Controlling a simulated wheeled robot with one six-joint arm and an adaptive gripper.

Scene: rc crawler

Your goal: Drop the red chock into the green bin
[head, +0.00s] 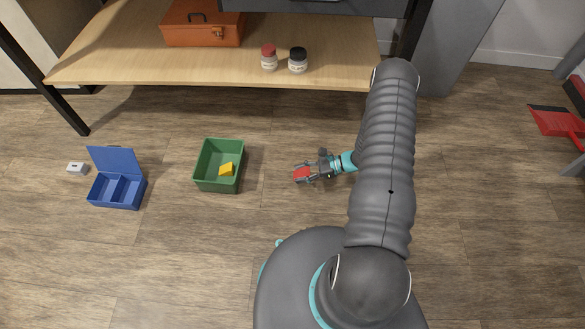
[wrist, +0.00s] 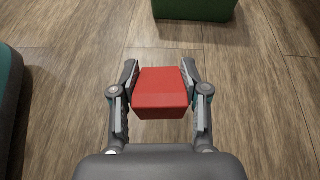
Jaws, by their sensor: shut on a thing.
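The red chock (head: 302,174) is held in my gripper (head: 305,173), to the right of the green bin in the head view. In the wrist view the red chock (wrist: 161,92) sits between both fingers of my gripper (wrist: 160,88), which touch its sides. The green bin (head: 204,184) stands open on the floor with a yellow block (head: 227,169) inside. Part of the green bin (wrist: 194,9) also shows at the top of the wrist view. The chock is apart from the bin.
A blue open box (head: 117,192) and a small white item (head: 77,168) are on the floor at left. A wooden shelf (head: 130,60) at the back holds an orange toolbox (head: 202,25) and two jars (head: 269,58). A red dustpan (head: 553,121) is at right. Floor between chock and bin is clear.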

